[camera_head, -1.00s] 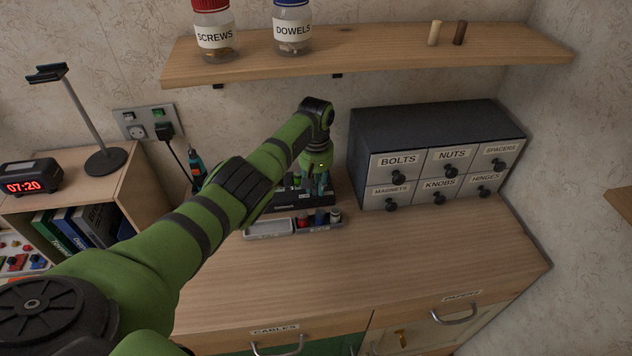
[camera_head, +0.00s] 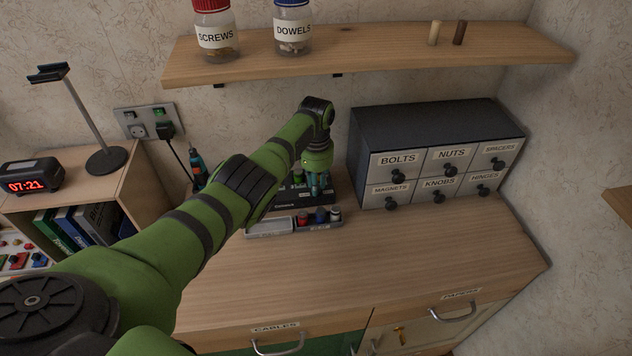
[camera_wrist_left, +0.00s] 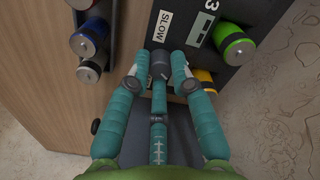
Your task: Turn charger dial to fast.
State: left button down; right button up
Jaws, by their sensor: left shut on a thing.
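The black charger (camera_head: 288,198) stands on the bench against the wall, left of the drawer cabinet, partly hidden by my left arm. In the left wrist view its dark dial (camera_wrist_left: 160,63) sits between my teal fingers, beside a white SLOW label (camera_wrist_left: 166,26). My left gripper (camera_head: 318,188) reaches down onto the charger and is shut on the dial, as the left wrist view shows (camera_wrist_left: 159,80). The dial's pointer direction is unclear, and no FAST label is readable. My right gripper is out of view.
Batteries in the charger, one green (camera_wrist_left: 233,44), are close to my fingers. A grey tray (camera_head: 268,227) with batteries lies in front. The drawer cabinet (camera_head: 430,120) stands close on the right, and a shelf (camera_head: 370,50) hangs above. The front bench top is clear.

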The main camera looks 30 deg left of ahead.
pick_arm(q)
jog(key=shift+w+r+m, duration=0.1)
jog(key=shift+m, duration=0.55)
jog(key=shift+w+r+m, duration=0.1)
jog(key=shift+m, duration=0.55)
jog(key=c, duration=1.2)
grip_release()
jog(key=shift+c, duration=0.2)
jog(key=shift+o, duration=0.7)
jog(key=shift+d+f, duration=0.1)
jog(key=shift+f, duration=0.05)
notch_tip(320, 180, up, 8)
jog(key=shift+f, duration=0.2)
